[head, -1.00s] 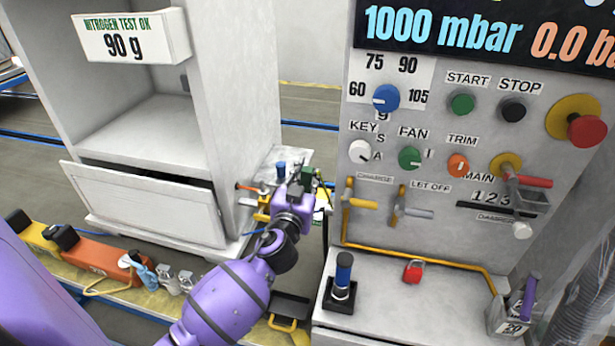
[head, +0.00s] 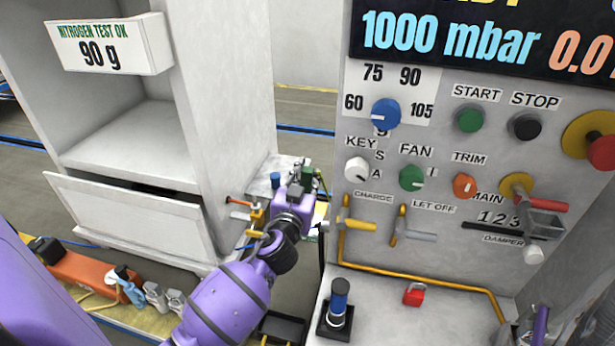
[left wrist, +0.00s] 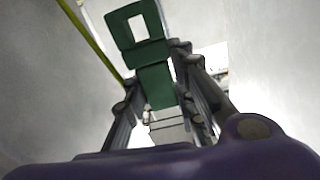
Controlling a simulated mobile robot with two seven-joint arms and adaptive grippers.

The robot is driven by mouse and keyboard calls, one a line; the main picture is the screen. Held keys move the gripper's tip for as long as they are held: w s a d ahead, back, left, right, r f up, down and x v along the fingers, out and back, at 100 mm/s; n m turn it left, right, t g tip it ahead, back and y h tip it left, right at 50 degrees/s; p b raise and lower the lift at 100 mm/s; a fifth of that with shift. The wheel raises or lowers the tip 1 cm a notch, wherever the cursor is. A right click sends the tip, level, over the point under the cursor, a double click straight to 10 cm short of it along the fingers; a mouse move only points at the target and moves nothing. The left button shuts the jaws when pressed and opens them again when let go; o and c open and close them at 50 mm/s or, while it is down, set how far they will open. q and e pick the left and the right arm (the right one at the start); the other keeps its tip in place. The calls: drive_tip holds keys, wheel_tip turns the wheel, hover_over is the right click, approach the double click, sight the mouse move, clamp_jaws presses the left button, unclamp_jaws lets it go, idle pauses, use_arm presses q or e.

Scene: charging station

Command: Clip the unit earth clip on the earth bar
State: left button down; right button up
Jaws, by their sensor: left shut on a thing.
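My left gripper (head: 306,180) is beyond the purple arm, between the white cabinet and the control panel. In the left wrist view its fingers (left wrist: 158,95) are shut on a green clip (left wrist: 155,84), a blocky piece with a square opening at its far end. The green clip also shows small in the head view (head: 308,171), partly hidden by the gripper. A yellow-green cable (left wrist: 92,42) runs along the left side in the wrist view. I cannot make out the earth bar for certain. My right gripper is not in view.
Small valves with an orange handle (head: 240,202) and a blue cap (head: 276,180) are close left of the gripper. The control panel (head: 440,265) stands to the right, with a yellow lever (head: 358,226). The white cabinet (head: 225,90) stands to the left.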

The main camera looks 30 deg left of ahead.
use_arm(q)
wheel_tip(320, 180, down, 5)
drive_tip(key=b, duration=0.3)
drive_tip(key=shift+f+b, duration=0.25)
drive_tip(key=shift+b, duration=0.3)
idle(0.5)
idle(0.3)
idle(0.3)
